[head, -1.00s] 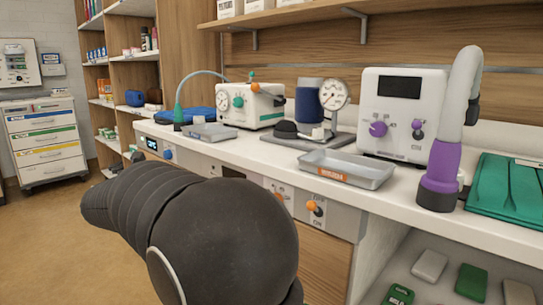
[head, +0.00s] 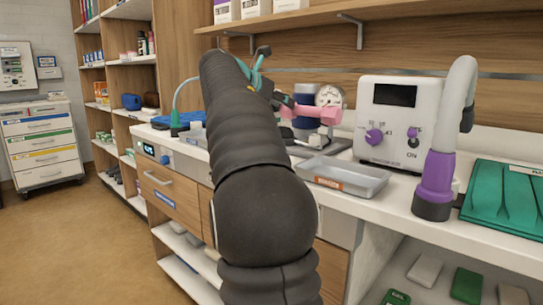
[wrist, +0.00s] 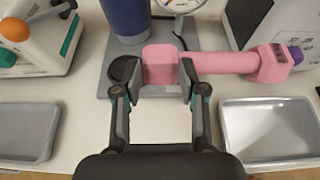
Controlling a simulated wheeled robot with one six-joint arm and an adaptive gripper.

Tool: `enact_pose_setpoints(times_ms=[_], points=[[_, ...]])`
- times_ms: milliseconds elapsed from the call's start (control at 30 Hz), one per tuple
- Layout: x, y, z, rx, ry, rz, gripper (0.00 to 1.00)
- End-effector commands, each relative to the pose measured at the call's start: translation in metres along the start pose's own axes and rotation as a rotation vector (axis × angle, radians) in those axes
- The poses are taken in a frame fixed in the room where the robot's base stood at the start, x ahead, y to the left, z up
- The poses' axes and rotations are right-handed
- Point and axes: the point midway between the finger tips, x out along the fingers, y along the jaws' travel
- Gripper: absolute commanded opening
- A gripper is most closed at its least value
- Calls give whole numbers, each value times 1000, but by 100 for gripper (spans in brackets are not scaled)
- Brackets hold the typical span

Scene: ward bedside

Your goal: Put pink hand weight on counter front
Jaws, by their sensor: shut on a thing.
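The pink hand weight (wrist: 222,63) is held level in my gripper (wrist: 159,92), which is shut on its left end block in the wrist view. Its other end sticks out to the right, above the counter near a metal tray. In the head view the pink hand weight (head: 318,112) shows beyond my raised arm, in front of the gauge device, and my gripper (head: 268,90) is partly hidden by the arm. The white counter (head: 395,203) runs along the wall; its front strip (wrist: 75,150) is bare between the trays in the wrist view.
A metal tray (head: 345,178) sits near the counter's front edge; a second tray (wrist: 25,132) is at left. The gauge device with a blue cylinder (wrist: 125,15) stands behind. A white machine (head: 398,122), purple-grey device (head: 440,165) and green folder (head: 505,203) are at right.

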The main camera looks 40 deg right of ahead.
Motion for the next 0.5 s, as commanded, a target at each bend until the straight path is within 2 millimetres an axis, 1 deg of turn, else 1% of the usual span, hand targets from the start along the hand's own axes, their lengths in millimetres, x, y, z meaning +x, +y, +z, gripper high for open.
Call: enact_pose_setpoints(times_ms=[33, 67, 167, 500], points=[[4, -4, 5, 2, -2, -3, 0], [5, -4, 5, 1, -2, -2, 0], [6, 2, 0, 0, -2, -1, 0], [-11, 54, -49, -2, -2, 1, 0]])
